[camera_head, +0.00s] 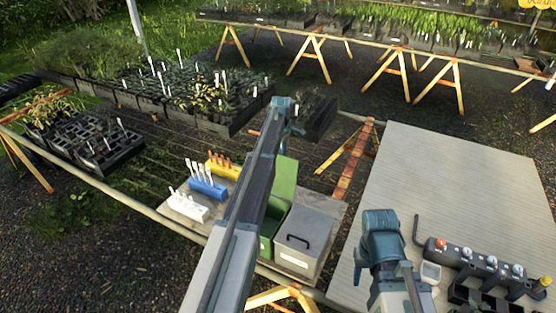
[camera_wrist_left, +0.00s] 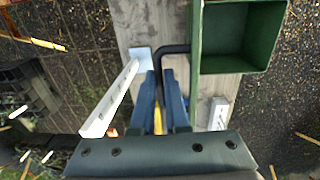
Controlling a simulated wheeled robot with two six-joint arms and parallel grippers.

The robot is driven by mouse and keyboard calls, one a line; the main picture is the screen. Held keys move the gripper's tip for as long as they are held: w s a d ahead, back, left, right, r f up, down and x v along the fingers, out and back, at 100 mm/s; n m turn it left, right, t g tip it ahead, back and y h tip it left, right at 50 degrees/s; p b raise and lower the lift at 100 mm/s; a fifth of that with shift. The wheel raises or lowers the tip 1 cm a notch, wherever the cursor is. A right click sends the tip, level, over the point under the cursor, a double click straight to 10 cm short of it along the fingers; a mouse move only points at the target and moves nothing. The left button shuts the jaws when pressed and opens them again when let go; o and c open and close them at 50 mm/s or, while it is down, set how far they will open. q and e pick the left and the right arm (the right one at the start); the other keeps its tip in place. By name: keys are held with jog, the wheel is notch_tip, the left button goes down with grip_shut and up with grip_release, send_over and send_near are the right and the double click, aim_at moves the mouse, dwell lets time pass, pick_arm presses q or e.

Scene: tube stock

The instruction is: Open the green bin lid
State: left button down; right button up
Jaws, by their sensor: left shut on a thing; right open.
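The green bin (camera_head: 269,232) stands on the wooden bench. Its green lid (camera_head: 284,180) stands upright, and the bin is open at the top. In the left wrist view the green bin (camera_wrist_left: 240,62) is at the upper right, empty inside, and the lid (camera_wrist_left: 195,60) shows edge-on beside it. A black bent handle (camera_wrist_left: 172,48) joins the lid. My left gripper (camera_wrist_left: 160,82) is shut on this handle; its blue fingers cover part of it.
A grey bin (camera_head: 303,245) with a closed lid stands right of the green one. White (camera_head: 186,205), blue (camera_head: 208,187) and yellow (camera_head: 222,169) tube racks stand to the left. A pale table (camera_head: 450,180) with equipment is at the right.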

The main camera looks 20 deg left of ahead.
pick_arm(q)
jog(key=w, duration=0.1)
jog(key=w+f, duration=0.1)
jog(key=shift+w+b, duration=0.3)
jog(key=shift+b, duration=0.1)
jog(key=c, duration=0.9)
grip_release()
jog(key=shift+w, duration=0.2)
jog(key=shift+s, duration=0.1)
jog(key=shift+d+r, duration=0.1)
jog(key=r+p, duration=0.9)
jog(key=s+r+p, duration=0.1)
jog(key=r+p, duration=0.3)
jog(key=shift+r+p, duration=0.25)
jog(key=shift+p, duration=0.15)
